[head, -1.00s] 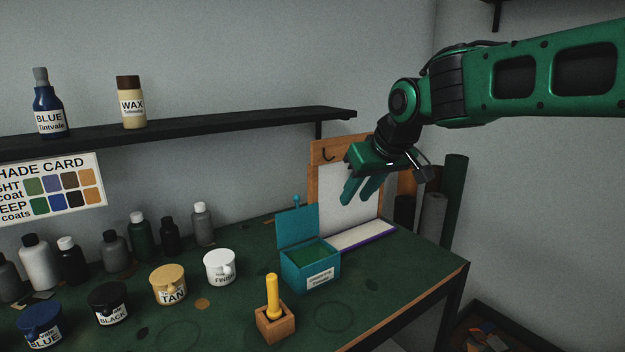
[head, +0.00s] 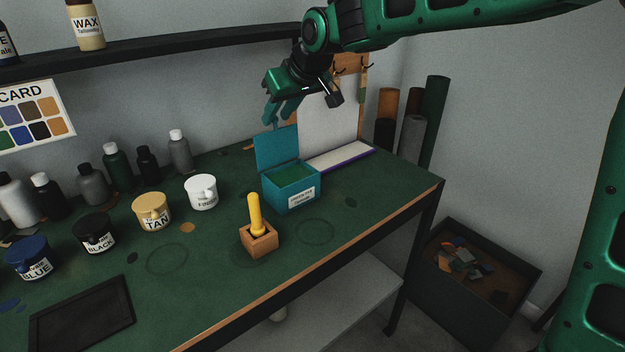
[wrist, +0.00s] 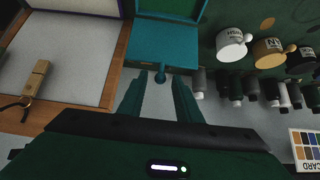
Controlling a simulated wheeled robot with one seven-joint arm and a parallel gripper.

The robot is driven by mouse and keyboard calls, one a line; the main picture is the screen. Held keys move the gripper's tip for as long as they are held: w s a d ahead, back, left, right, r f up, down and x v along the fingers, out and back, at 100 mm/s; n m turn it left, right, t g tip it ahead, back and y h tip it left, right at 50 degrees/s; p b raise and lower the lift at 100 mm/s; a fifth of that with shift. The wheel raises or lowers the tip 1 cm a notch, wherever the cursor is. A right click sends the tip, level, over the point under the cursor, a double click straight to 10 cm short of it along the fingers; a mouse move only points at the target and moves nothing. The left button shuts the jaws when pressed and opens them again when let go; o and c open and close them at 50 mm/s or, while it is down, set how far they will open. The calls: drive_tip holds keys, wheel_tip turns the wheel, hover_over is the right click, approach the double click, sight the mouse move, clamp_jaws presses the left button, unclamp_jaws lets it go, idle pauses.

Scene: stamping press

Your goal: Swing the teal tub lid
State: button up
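The teal tub (head: 292,190) stands on the green bench top with a white label on its front and green contents inside. Its teal lid (head: 276,148) stands raised at the tub's back edge. In the wrist view the lid (wrist: 165,42) shows as a flat teal panel with a small round teal knob (wrist: 160,77) at its edge. My gripper (head: 279,116) is above and behind the lid, pointing down. In the wrist view its two fingers (wrist: 160,100) are apart, with the knob beyond and between their tips. I cannot tell whether they touch it.
A yellow-handled tool in a wooden block (head: 259,238) stands in front of the tub. White (head: 202,192), tan (head: 152,212) and black (head: 95,233) pots stand to the left. A white board (head: 328,115) leans behind, to the right. The shelf (head: 180,47) runs above the bottles.

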drive_tip(key=shift+w+a+f, duration=0.2)
drive_tip(key=shift+w+f, duration=0.1)
drive_tip(key=shift+f, duration=0.15)
drive_tip(key=shift+c, duration=0.3)
drive_tip(key=shift+d+r, duration=0.1)
drive_tip(key=shift+r, duration=0.05)
drive_tip(key=c, duration=0.7)
drive_tip(key=shift+s+d, duration=0.1)
drive_tip(key=s+d, duration=0.2)
drive_tip(key=shift+s, duration=0.35)
drive_tip(key=shift+f, duration=0.2)
drive_tip(key=shift+s+d+f, duration=0.3)
drive_tip(key=shift+s+d, duration=0.25)
drive_tip(key=shift+s, duration=0.15)
drive_tip(key=shift+s+d+f, duration=0.3)
drive_tip(key=shift+s+d, duration=0.2)
drive_tip(key=shift+s, duration=0.15)
